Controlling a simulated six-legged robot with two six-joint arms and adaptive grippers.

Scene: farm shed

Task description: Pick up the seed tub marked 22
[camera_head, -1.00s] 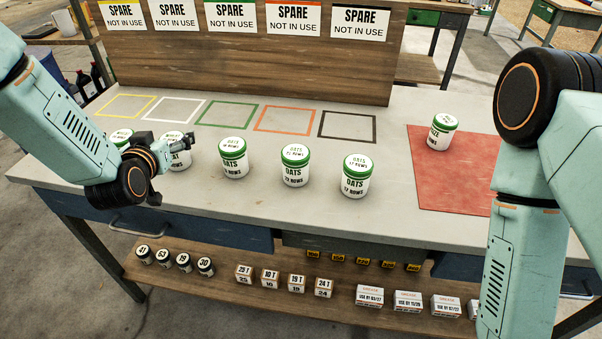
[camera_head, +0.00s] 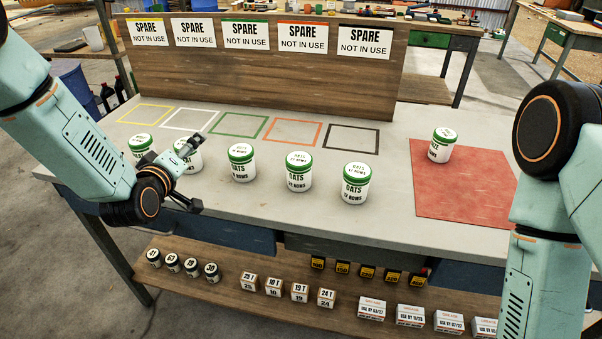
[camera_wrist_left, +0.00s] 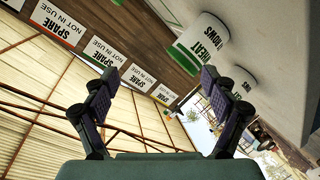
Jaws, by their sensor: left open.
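Several white seed tubs with green lids stand on the grey bench. The row has a tub at the left end (camera_head: 141,146), a second tub (camera_head: 190,158) partly covered by my left gripper, a third (camera_head: 242,164), a fourth (camera_head: 298,172) and a fifth (camera_head: 355,184). The last three read OATS; their row numbers are too small to read surely, so I cannot tell which is 22. My left gripper (camera_head: 193,176) is open and empty, in front of the second tub. In the left wrist view a tub marked WHEAT (camera_wrist_left: 204,42) lies beyond the spread fingers (camera_wrist_left: 158,80). My right gripper is out of view.
Another tub (camera_head: 441,145) stands on a red mat (camera_head: 465,190) at the right. Coloured outlines (camera_head: 238,125) behind the row are empty, below a board (camera_head: 260,80) with SPARE signs. A lower shelf (camera_head: 235,300) holds small jars and boxes. My right arm stands at the right.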

